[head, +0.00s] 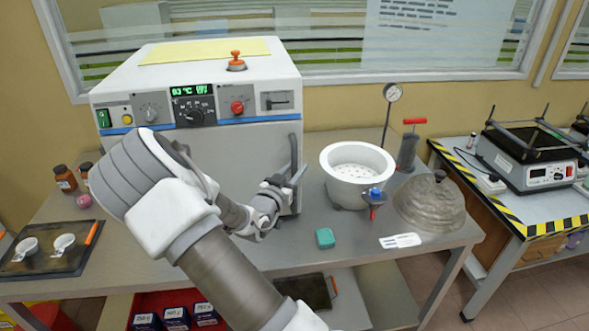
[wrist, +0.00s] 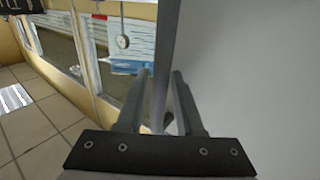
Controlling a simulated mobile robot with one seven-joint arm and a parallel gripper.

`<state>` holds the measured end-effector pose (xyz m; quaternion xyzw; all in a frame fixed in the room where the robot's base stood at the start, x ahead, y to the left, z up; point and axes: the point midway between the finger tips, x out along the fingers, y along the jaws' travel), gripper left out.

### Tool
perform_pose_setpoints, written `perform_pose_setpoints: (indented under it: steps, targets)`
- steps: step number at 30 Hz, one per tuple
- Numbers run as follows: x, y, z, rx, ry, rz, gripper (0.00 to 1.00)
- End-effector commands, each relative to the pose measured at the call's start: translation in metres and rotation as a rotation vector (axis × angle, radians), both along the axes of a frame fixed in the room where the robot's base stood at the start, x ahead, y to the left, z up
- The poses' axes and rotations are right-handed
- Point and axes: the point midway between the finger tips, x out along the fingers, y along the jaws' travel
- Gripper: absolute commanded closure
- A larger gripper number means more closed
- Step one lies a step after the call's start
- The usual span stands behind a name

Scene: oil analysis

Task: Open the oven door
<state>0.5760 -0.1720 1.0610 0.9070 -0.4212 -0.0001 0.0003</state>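The oven (head: 222,92) is a white box with a control panel, on the metal table at the left. Its grey door (head: 245,155) looks shut, though my arm hides much of it. The upright handle (head: 294,155) is at the door's right edge. My gripper (head: 293,178) is at this handle, at its lower part. In the wrist view my gripper (wrist: 160,95) has its two fingers apart, with the grey handle bar (wrist: 166,60) running between them. Narrow gaps seem to show beside the bar. The pale door surface (wrist: 255,80) fills the right of that view.
A black tray (head: 50,248) with two white cups is at the left. Table space before the door is mostly clear.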

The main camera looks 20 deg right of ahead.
Motion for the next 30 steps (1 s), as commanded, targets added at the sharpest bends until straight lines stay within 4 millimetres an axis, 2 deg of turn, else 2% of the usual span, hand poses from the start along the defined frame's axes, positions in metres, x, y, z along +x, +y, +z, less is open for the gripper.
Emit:
perform_pose_setpoints:
  steps: [7, 8, 13, 14, 30]
  targets:
    - [0.0008, -0.0006, 0.0000, 0.000, 0.000, 0.000, 0.64]
    - [0.0007, -0.0006, 0.0000, 0.000, 0.000, 0.000, 0.68]
    - [0.0007, -0.0003, 0.0000, 0.000, 0.000, 0.000, 0.98]
    - [0.0007, -0.0003, 0.0000, 0.000, 0.000, 0.000, 1.00]
    - [0.0006, -0.0001, -0.0001, 0.001, 0.000, 0.001, 1.00]
